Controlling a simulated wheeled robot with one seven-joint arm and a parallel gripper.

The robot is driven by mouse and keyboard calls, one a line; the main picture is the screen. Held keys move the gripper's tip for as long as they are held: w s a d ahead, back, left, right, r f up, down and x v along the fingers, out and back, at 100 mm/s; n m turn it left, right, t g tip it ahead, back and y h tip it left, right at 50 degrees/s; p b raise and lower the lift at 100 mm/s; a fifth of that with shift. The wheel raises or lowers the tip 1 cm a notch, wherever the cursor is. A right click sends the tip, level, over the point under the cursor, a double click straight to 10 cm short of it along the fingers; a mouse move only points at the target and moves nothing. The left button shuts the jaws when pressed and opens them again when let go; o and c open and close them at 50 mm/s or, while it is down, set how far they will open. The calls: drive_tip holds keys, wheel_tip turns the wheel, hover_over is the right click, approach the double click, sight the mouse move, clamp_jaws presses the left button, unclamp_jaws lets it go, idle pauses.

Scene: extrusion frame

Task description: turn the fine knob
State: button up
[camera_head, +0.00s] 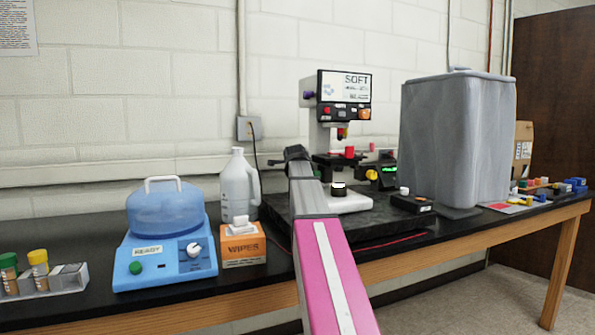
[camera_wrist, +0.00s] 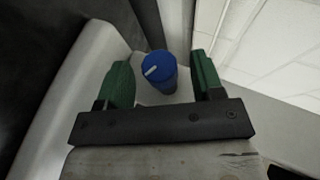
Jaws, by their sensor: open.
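A blue round knob (camera_wrist: 160,68) with a white line on its end shows in the wrist view, standing out from a white body (camera_wrist: 92,62). My gripper (camera_wrist: 159,60) is open, with one green finger on each side of the knob. Gaps show between the knob and both fingers, so neither visibly touches it. In the head view the microscope (camera_head: 345,118) stands on a dark slab, with a lit screen on top. My arm runs up to the left of its base there. The blue knob and my fingertips cannot be made out in that view.
A grey covered box (camera_head: 455,140) stands right of the microscope, with a small black box (camera_head: 411,203) in front. A white jug (camera_head: 239,186), an orange wipes box (camera_head: 243,244) and a blue machine (camera_head: 165,262) stand to the left. The wall is close behind.

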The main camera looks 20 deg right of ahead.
drive_tip(key=shift+w+f, duration=0.1)
drive_tip(key=shift+w, duration=0.05)
drive_tip(key=c, duration=0.9)
drive_tip(key=shift+f+m+t, duration=0.25)
drive_tip(key=shift+m+t, duration=0.05)
drive_tip(key=shift+t, duration=0.9)
drive_tip(key=shift+m+t+h, duration=0.5)
drive_tip(key=shift+t, duration=0.8)
drive_tip(key=shift+h, duration=0.3)
